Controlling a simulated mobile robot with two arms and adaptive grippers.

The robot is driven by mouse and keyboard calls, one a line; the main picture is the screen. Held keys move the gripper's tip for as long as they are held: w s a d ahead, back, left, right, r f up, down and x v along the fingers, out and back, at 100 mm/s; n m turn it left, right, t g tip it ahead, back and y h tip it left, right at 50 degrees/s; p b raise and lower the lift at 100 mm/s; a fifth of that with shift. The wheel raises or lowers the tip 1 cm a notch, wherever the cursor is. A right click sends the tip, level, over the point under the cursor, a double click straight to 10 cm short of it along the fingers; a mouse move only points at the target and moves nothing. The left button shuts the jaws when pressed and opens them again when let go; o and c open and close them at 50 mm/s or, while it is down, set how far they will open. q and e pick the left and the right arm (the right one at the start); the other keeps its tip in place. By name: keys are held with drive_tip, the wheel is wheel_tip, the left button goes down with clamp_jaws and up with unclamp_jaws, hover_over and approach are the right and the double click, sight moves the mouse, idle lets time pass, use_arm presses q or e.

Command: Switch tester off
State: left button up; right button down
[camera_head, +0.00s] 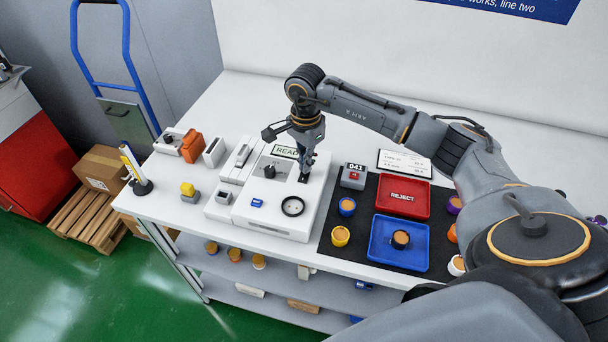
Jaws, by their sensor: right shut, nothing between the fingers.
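The tester (258,222) is a white box on the bench, left of the black mat. My right gripper (305,176) points down, shut and empty, at the tester's right back part. A small dark fitting there is mostly hidden by the fingers. I cannot tell whether they touch it. My left gripper is out of view.
A red REJECT tray (402,190) and a blue tray (380,251) lie on the black mat (333,250) with several coloured pots. A counter reading 041 (354,176) stands just right of the gripper. White devices and an orange block (192,147) stand left.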

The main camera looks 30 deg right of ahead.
drive_tip(key=shift+s+f+b, duration=0.1)
drive_tip(key=shift+f+b, duration=0.3)
drive_tip(key=shift+f, duration=0.1)
drive_tip(key=shift+r, duration=0.15)
drive_tip(key=shift+r+p, duration=0.55)
drive_tip(key=shift+r, duration=0.05)
drive_tip(key=shift+r+p, duration=1.4)
drive_tip(key=shift+r, duration=1.4)
drive_tip(key=shift+f, duration=0.1)
